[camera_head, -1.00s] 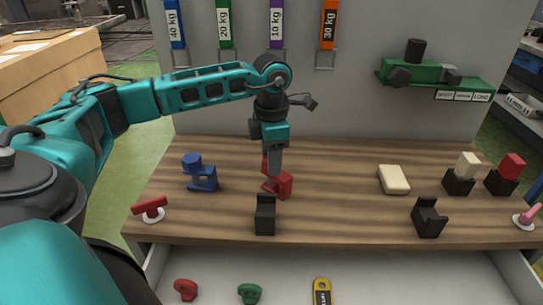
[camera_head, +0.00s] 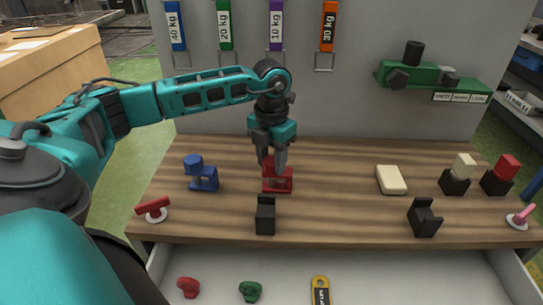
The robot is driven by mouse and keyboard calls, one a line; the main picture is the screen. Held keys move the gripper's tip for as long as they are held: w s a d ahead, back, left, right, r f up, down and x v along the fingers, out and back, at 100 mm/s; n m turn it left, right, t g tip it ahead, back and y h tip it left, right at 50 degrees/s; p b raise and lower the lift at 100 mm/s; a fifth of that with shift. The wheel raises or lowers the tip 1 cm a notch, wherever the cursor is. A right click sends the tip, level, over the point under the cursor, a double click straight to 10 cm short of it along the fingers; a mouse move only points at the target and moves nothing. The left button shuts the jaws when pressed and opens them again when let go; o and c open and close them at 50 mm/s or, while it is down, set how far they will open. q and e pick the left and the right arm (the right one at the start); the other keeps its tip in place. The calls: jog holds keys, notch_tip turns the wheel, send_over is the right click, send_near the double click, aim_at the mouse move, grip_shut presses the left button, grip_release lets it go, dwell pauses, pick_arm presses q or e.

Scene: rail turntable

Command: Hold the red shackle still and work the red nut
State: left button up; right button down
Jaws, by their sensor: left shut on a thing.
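The red shackle (camera_head: 285,185) stands upright on the wooden bench top, near its middle. The red nut (camera_head: 272,161) sits at the top of the shackle and is partly hidden by my fingers. My left gripper (camera_head: 273,162) points straight down from above, with one finger on each side of the nut, and is shut on it. My right gripper is not in view, and nothing else is seen holding the shackle.
A blue shackle with a blue nut (camera_head: 193,161) stands to the left. A black block (camera_head: 265,216) is just in front of the red shackle. A cream block (camera_head: 391,180) and black holders (camera_head: 425,218) are to the right. A red T-handle (camera_head: 153,208) is at front left.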

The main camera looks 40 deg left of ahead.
aim_at(272, 160)
pick_arm(q)
jog(key=n+p, duration=0.1)
jog(key=n, duration=0.3)
jog(key=o, duration=1.3)
jog(key=shift+c, duration=0.2)
jog(key=shift+o, duration=0.4)
notch_tip(272, 160, up, 4)
jog(key=p, duration=0.3)
